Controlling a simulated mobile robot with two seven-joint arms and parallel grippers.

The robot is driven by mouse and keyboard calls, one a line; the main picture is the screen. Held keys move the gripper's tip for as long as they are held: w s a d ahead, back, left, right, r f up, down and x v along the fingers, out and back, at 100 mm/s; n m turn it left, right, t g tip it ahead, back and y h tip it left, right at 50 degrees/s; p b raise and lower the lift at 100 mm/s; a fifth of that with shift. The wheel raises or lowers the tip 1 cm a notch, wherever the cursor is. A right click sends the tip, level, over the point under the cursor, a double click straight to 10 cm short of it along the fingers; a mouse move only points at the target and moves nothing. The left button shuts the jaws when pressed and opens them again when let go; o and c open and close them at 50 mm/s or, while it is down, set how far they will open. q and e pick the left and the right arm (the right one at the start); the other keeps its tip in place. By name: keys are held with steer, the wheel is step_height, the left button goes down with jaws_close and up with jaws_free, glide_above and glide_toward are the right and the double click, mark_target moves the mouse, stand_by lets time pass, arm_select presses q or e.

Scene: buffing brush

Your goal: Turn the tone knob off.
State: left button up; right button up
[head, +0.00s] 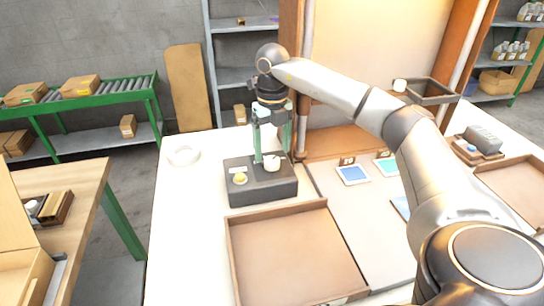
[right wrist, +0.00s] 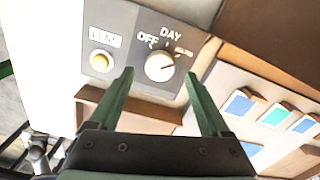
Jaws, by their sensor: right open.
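The tone knob (head: 271,163) is a round white dial on top of a dark control box (head: 262,191). The right wrist view shows the knob (right wrist: 159,67) beside the labels OFF and DAY and a third, smaller orange label. A dark mark on it seems to point toward the right, on the side of the third label. My right gripper (head: 271,152) points down over the box, its green fingers open on either side of the knob. In the right wrist view, the fingertips (right wrist: 159,73) straddle it; contact is unclear. My left gripper is out of view.
A yellow button (head: 240,178) sits left of the knob on the same box. An empty brown tray (head: 234,255) lies in front. Blue cards (head: 353,174) lie to the right. A white ring-shaped dish (head: 184,155) is at the back left; the table's left side is clear.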

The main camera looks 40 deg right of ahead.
mark_target(272, 159)
steer(key=shift+f, duration=1.55)
jaws_close()
